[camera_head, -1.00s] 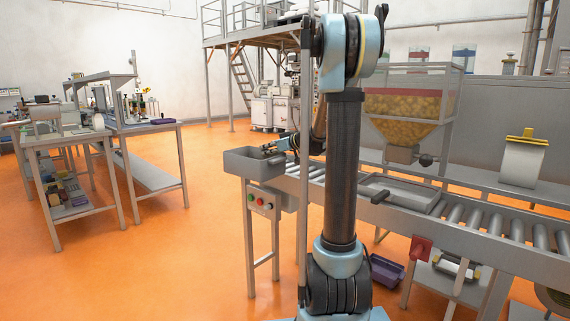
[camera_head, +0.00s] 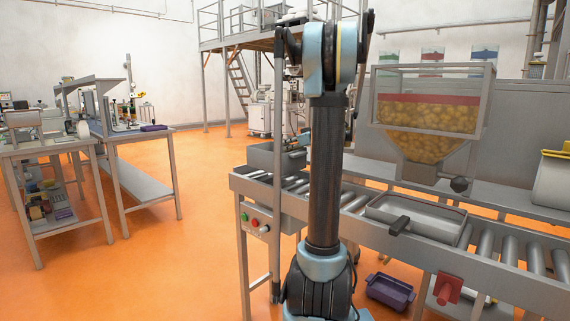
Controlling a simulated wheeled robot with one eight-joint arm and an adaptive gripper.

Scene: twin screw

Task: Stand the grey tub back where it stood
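The grey tub (camera_head: 262,156) is at the left end of the roller conveyor, toward its far side, behind the front rollers. It looks level, but I cannot tell whether its base touches the rollers. My gripper (camera_head: 300,142) is at the tub's right side and appears shut on its wall. The fingertips are small and partly covered by my own arm and a thin upright. The tub's right part is hidden behind them, and its inside barely shows.
The roller conveyor (camera_head: 365,205) has bare rollers at its left end and a shallow metal tray (camera_head: 432,222) with a dark handle farther right. A hopper (camera_head: 428,115) stands behind it. A purple crate (camera_head: 390,291) is beneath. Workbenches (camera_head: 140,132) stand left across open orange floor.

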